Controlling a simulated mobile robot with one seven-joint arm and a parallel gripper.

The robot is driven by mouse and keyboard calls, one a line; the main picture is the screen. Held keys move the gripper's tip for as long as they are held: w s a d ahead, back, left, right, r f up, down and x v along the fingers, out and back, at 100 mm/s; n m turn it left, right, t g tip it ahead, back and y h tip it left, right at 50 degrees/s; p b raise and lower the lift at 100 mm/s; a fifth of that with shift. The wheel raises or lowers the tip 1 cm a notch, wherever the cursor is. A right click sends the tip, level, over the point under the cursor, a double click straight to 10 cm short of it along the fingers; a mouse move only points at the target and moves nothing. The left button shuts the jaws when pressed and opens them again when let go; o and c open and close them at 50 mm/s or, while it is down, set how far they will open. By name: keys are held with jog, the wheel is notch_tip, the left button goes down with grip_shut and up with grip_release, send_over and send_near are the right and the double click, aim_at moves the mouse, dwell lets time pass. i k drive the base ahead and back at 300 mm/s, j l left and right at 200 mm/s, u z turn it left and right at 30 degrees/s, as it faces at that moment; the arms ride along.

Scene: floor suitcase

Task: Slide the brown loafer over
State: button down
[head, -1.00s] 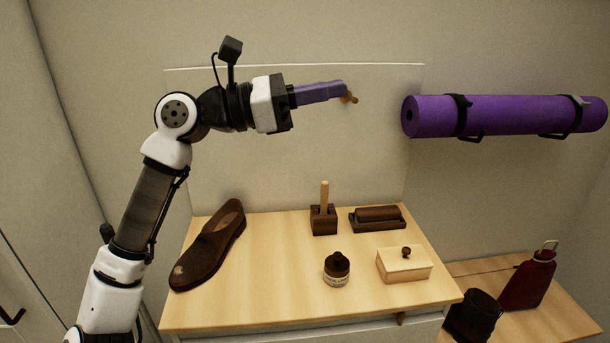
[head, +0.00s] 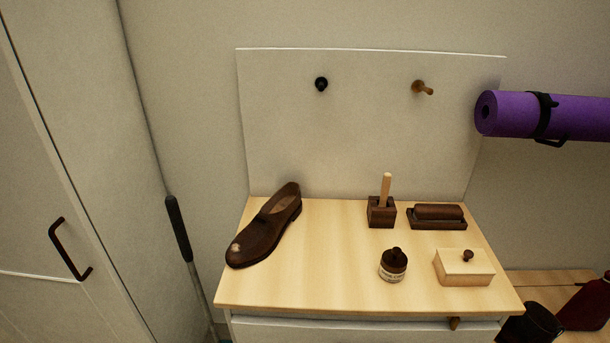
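The brown loafer (head: 266,229) lies upright on the left part of the light wooden cabinet top (head: 330,275) in the head view. Its toe points to the front left, near the left edge, and has a pale scuffed patch. Its heel is toward the back panel. Nothing touches the loafer. My gripper and arm are out of the picture.
A wooden block with an upright handle (head: 381,211), a dark brush on a tray (head: 437,217), a small jar (head: 393,265) and a lidded box (head: 464,267) stand right of the loafer. Bare wood lies between. A purple rolled mat (head: 510,115) hangs at right.

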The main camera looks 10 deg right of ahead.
aim_at(261, 238)
jog(key=i+j+z, duration=0.15)
jog(key=j+z, duration=0.2)
jog(key=j, duration=0.2)
jog(key=i+j+z, duration=0.1)
jog(key=j+z, duration=0.2)
jog(key=j, duration=0.25)
jog(key=j+z, duration=0.35)
jog(key=j, duration=0.25)
jog(key=i+j, duration=0.2)
jog(key=i, duration=0.3)
